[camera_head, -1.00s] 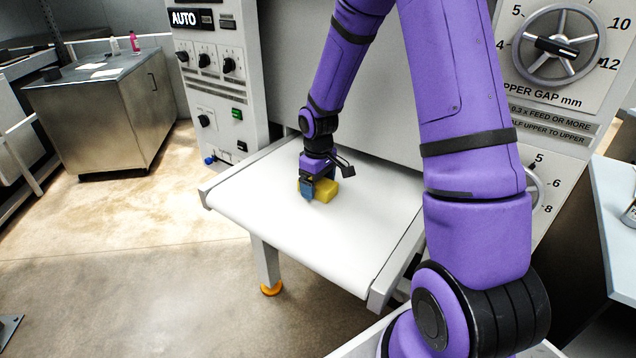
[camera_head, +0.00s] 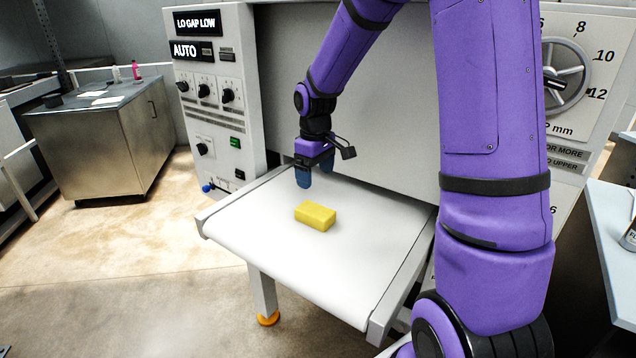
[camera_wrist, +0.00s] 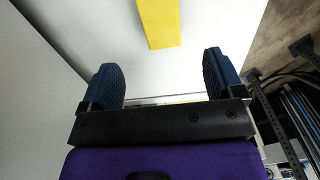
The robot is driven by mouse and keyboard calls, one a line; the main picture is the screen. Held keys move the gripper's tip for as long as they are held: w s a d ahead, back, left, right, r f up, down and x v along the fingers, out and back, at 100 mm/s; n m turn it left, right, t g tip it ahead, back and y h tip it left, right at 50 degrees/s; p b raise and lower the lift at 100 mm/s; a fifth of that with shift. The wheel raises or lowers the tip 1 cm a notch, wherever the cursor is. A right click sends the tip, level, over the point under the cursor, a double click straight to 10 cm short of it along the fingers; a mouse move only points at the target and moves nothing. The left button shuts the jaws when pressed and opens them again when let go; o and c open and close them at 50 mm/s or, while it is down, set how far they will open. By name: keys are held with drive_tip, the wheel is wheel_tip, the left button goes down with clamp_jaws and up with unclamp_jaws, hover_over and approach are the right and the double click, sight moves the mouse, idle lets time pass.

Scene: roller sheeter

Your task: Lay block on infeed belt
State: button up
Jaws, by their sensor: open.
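A yellow block (camera_head: 315,216) lies flat on the white infeed belt (camera_head: 290,265), near its middle. My gripper (camera_head: 316,178) is open and empty, above the belt and a little behind the block, towards the machine. In the wrist view the block (camera_wrist: 158,22) shows at the top, beyond the fingertips and apart from them. The two blue finger pads of my gripper (camera_wrist: 163,75) stand wide apart with white belt surface between them.
The machine's control panel (camera_head: 215,110), with knobs and lit displays, stands left of the belt. A dial panel (camera_head: 575,80) is at the right. A metal cabinet (camera_head: 105,135) stands at the far left. The belt around the block is clear.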

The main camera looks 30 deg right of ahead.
drive_tip(key=s+a+r+m+t, duration=0.2)
drive_tip(key=s+a+r, duration=0.2)
drive_tip(key=s+r, duration=0.8)
drive_tip(key=s+a+r+m+t, duration=0.1)
drive_tip(key=s+r, duration=0.2)
drive_tip(key=s, duration=0.4)
drive_tip(key=s+a+r+m+t, duration=0.1)
drive_tip(key=s+a+r+t, duration=0.1)
drive_tip(key=s, duration=0.6)
drive_tip(key=shift+a+r, duration=0.15)
drive_tip(key=shift+r, duration=0.5)
